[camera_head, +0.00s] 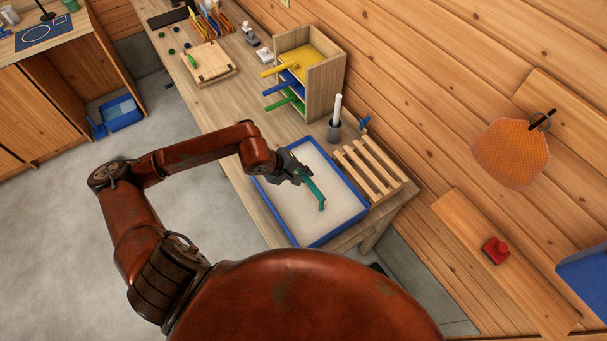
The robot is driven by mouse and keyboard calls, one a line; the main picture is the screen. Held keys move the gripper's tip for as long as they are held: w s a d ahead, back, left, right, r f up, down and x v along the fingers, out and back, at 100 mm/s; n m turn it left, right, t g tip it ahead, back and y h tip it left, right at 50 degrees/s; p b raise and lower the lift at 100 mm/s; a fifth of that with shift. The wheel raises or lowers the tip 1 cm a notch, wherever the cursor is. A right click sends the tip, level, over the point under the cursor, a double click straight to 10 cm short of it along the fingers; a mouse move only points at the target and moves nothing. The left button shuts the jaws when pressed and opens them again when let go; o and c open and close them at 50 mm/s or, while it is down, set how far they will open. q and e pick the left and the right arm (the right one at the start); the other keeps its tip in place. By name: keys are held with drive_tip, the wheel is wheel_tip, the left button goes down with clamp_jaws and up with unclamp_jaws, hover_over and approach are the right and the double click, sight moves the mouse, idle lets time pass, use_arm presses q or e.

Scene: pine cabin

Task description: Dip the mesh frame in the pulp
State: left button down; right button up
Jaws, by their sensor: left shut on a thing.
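A wide vat with a blue rim (331,241) holds pale, whitish pulp (298,205) and stands on the wooden workbench. My left gripper (299,177) is over the vat and shut on a teal piece (317,191), which I take to be the mesh frame. Only a narrow, bent teal bar of it shows, slanting down to the right over the pulp. No mesh can be made out on it, and I cannot tell whether its lower end touches the pulp. My right gripper is not in view.
A slatted wooden rack (372,167) adjoins the vat's right side. A grey cup (334,131) with a white rod stands behind it. A shelf box (327,80) with yellow, blue and green handled pieces stands farther back. A wooden board (208,64) lies beyond.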

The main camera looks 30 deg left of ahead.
use_arm(q)
drive_tip(key=shift+r+p, duration=0.75)
drive_tip(key=shift+r, duration=1.35)
drive_tip(key=shift+r+p, duration=0.6)
drive_tip(key=shift+r, duration=1.6)
